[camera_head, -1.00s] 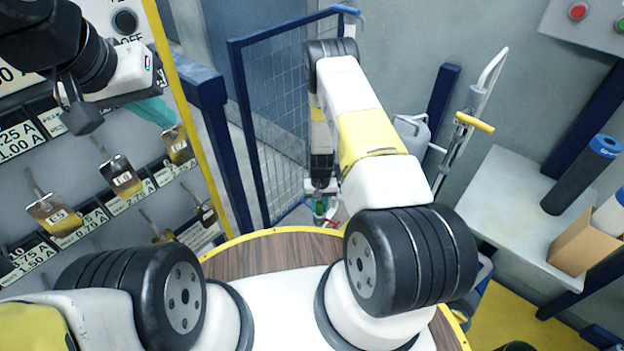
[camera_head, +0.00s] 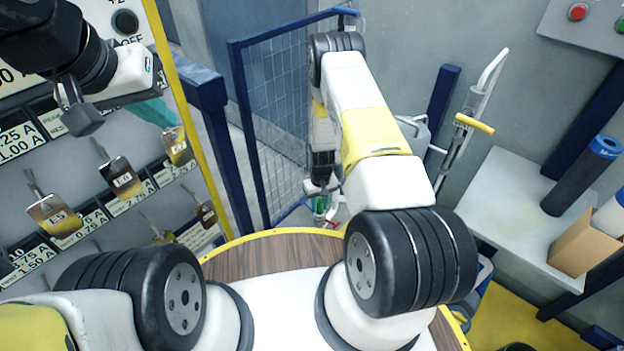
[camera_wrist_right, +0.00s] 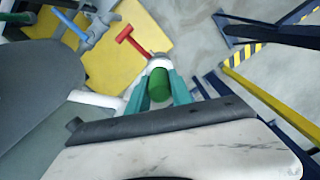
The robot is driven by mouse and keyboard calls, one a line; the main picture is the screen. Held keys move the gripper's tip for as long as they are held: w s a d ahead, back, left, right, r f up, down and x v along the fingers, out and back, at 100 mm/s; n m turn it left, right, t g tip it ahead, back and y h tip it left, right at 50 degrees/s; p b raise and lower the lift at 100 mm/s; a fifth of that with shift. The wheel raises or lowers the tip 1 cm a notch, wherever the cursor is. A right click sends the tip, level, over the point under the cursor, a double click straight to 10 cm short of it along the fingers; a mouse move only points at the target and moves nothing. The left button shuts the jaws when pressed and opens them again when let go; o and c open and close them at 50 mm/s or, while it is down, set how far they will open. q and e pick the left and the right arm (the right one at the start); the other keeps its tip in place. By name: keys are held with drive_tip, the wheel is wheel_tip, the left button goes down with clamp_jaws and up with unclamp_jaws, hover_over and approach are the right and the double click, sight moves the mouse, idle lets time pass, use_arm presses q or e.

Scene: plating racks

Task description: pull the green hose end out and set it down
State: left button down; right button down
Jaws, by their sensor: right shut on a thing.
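The green hose end (camera_wrist_right: 159,85) shows in the right wrist view as a short green cylinder between the teal fingers of my right gripper (camera_wrist_right: 160,92). The gripper is shut on it. A pale ring-like part lies just beyond it. In the head view the green hose end (camera_head: 320,205) is a small patch below my right wrist, beyond the round wooden top; my arm hides much around it. My left gripper (camera_head: 155,111) is at the upper left, in front of the board of hanging tags. Only part of its teal fingers shows, and its opening cannot be told.
A red T-handle (camera_wrist_right: 134,40) and a blue fitting (camera_wrist_right: 94,31) are close by over a yellow floor area. A blue mesh gate (camera_head: 275,110) stands left of my right arm. A grey table (camera_head: 515,205) is at the right.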

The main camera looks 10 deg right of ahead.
sight(320, 200)
drive_tip(key=shift+r, duration=1.95)
